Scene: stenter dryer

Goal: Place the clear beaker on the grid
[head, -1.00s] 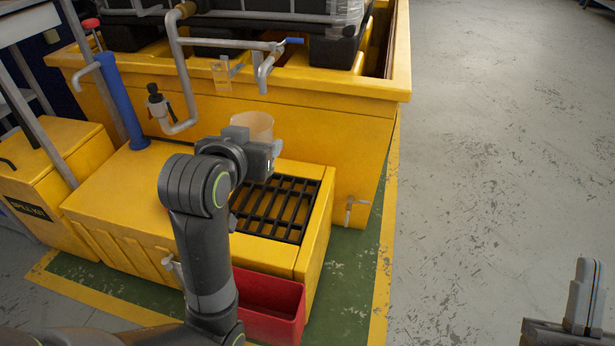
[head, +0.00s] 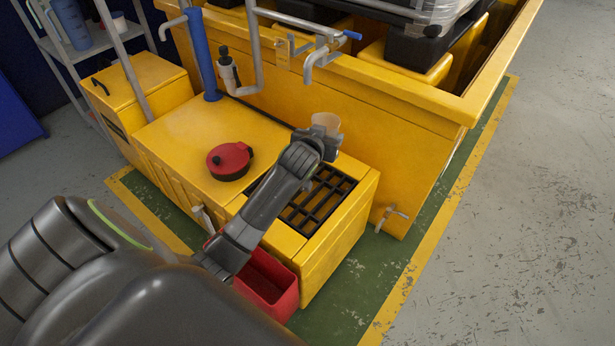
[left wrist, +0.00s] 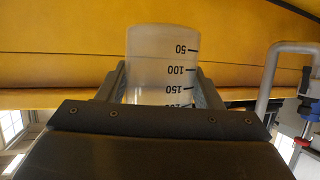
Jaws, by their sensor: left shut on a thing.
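The clear beaker (head: 326,121) is between the fingers of my left gripper (head: 322,135), shut around its sides. In the head view they are over the far end of the black grid (head: 306,222), which is set in the top of the yellow cabinet. I cannot tell the height above the grid. My left forearm hides part of the grid. In the left wrist view, the translucent beaker (left wrist: 162,68) shows upside-down volume marks, with a finger of my left gripper (left wrist: 160,85) on each side. My right gripper is not in view.
A red round container (head: 229,161) stands on the cabinet top (head: 190,130). A red bin (head: 268,283) hangs at the cabinet's front. A grey pipe with a blue-handled tap (head: 325,55) and a tall yellow basin wall (head: 400,150) stand behind. The floor at right is clear.

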